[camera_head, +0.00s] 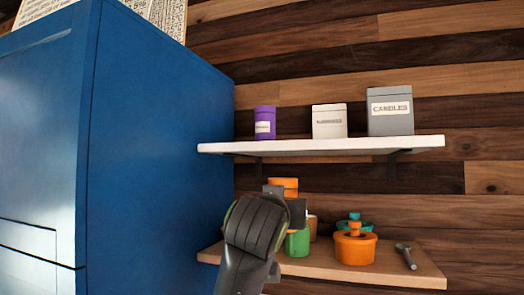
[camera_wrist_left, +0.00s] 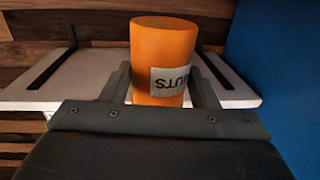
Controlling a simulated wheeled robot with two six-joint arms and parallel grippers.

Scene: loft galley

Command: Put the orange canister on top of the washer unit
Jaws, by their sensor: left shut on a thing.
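The orange canister (camera_head: 284,184) is held in my left gripper (camera_head: 286,208), in front of the shelves in the head view. In the left wrist view the orange canister (camera_wrist_left: 163,55) stands between the two fingers of my left gripper (camera_wrist_left: 160,88), which are shut on it. Its white label shows upside down there. In the head view the fingers hide its lower part. No washer unit can be made out for sure. My right gripper is not in view.
The white upper shelf (camera_head: 330,146) bears purple, white and grey canisters. The wooden lower shelf (camera_head: 330,268) bears a green canister (camera_head: 297,243), an orange pot (camera_head: 355,246), a teal pot and a dark utensil.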

